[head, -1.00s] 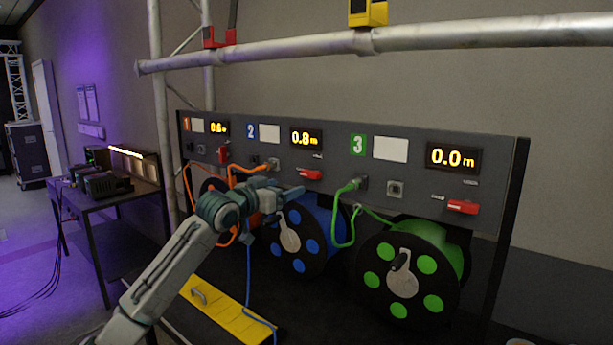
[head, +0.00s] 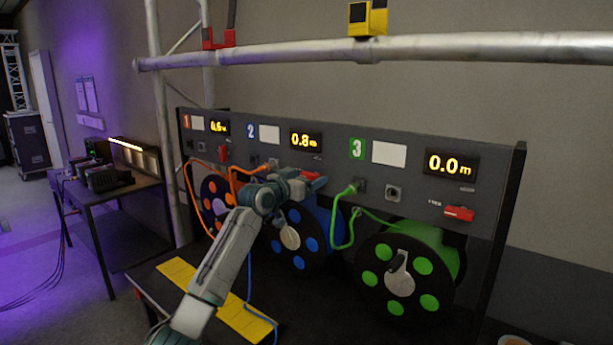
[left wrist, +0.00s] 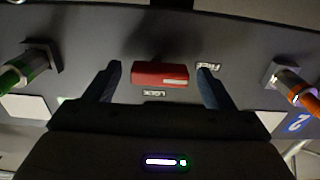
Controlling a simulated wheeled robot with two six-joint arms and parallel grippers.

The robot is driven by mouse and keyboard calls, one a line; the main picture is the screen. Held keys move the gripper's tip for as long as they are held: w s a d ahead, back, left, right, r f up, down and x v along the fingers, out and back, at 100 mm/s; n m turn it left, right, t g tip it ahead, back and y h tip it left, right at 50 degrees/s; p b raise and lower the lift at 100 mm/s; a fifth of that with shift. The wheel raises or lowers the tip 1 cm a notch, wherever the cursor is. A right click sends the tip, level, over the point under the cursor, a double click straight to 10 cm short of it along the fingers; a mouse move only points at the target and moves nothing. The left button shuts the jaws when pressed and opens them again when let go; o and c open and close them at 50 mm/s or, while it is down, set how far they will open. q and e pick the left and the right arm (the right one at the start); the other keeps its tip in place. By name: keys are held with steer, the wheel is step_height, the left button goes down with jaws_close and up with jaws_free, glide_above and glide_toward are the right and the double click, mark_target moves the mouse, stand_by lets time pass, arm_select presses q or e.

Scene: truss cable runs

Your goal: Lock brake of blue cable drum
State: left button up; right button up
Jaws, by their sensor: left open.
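The blue cable drum (head: 316,236) sits under panel section 2, its front partly hidden by my left arm. Its red brake lever (head: 311,175) is on the panel just above the drum, partly covered by my left gripper (head: 308,184). In the left wrist view the red brake lever (left wrist: 160,74) lies level between the two open fingers (left wrist: 158,84), with a gap on both sides. A LOCK label (left wrist: 154,93) is beside the lever, and a FREE label (left wrist: 208,66) is near one fingertip. My right gripper is not in view.
The orange drum (head: 216,200) is left and the green drum (head: 408,270) right, with another red lever (head: 459,213) above it. The green cable (head: 345,225) hangs close right of my gripper. A truss tube (head: 420,47) crosses above the panel. A yellow plate (head: 240,318) lies below.

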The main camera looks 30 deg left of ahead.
arm_select(q)
steer(key=c, duration=1)
